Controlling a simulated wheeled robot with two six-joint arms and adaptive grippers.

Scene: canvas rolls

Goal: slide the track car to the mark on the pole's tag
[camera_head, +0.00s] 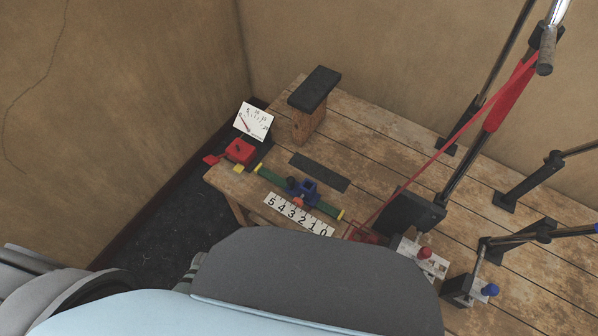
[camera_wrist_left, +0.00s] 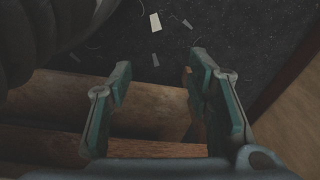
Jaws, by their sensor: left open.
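The track car, a blue block (camera_head: 307,190) with a dark part on its left, sits near the middle of a green track (camera_head: 272,177) with yellow ends. A small orange part on its near side is beside the number strip (camera_head: 298,214), roughly by the 3. The strip reads 5 to 0 from left to right. Several dark poles, one (camera_head: 464,150) with a red sleeve, stand at the right; I cannot make out a tag on them. My left gripper (camera_wrist_left: 158,68) is open and empty in the left wrist view, above brown planks and the dark floor. My right gripper is not in view.
A red box (camera_head: 240,151) and a white dial card (camera_head: 254,121) are at the table's left corner. A black-topped wooden post (camera_head: 308,122) stands behind the track. A red strap (camera_head: 448,141) slants down to the table. Clamps with red and blue knobs are at the lower right.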

